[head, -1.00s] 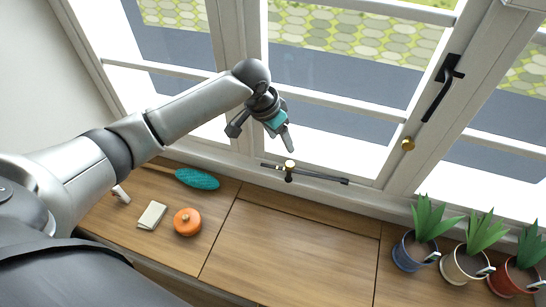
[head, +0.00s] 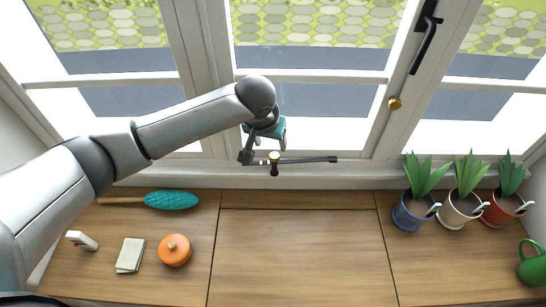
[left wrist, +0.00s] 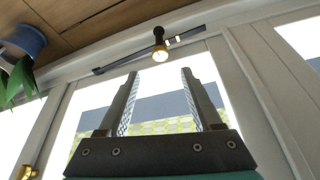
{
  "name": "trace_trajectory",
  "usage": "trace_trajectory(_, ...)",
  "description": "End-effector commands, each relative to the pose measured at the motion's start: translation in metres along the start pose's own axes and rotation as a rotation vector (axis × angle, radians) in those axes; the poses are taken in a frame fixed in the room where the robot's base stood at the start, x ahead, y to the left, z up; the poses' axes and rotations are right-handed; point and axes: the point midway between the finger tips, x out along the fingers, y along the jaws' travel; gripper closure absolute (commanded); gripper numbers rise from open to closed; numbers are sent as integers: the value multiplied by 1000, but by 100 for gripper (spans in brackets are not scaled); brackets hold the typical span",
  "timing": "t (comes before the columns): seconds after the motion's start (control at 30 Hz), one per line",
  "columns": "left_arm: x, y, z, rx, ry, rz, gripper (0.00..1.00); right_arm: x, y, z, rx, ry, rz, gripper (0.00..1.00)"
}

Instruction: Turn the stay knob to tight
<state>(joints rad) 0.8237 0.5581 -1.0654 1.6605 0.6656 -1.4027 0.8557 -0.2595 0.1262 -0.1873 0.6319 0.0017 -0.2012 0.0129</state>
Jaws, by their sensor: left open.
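My left gripper (head: 265,150) is just above and beside the knob in the head view, partly overlapping the stay's left end. In the left wrist view, my left gripper (left wrist: 160,73) is open and empty. The knob (left wrist: 160,53) shows beyond the fingertips, roughly centred between them and not gripped. The stay bar (left wrist: 188,37) runs across behind it. My right gripper is in neither view.
Potted plants (head: 460,212) stand on the right of the wooden sill (head: 295,260). A turquoise brush (head: 171,200), an orange pot (head: 174,250) and a notepad (head: 130,255) lie at left. A black window handle (head: 425,38) is upper right. The middle sill is clear.

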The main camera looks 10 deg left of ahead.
Motion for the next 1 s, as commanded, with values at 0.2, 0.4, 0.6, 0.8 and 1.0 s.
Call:
trace_trajectory(0.2,44,0,1,1,0,1,34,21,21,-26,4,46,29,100)
trace_trajectory(0.4,60,0,0,1,0,1,34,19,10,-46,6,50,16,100)
trace_trajectory(0.6,75,1,1,2,-1,2,34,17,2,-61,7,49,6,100)
trace_trajectory(0.8,84,0,0,2,0,1,34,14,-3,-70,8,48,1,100)
trace_trajectory(1.0,86,0,0,1,1,1,34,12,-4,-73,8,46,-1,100)
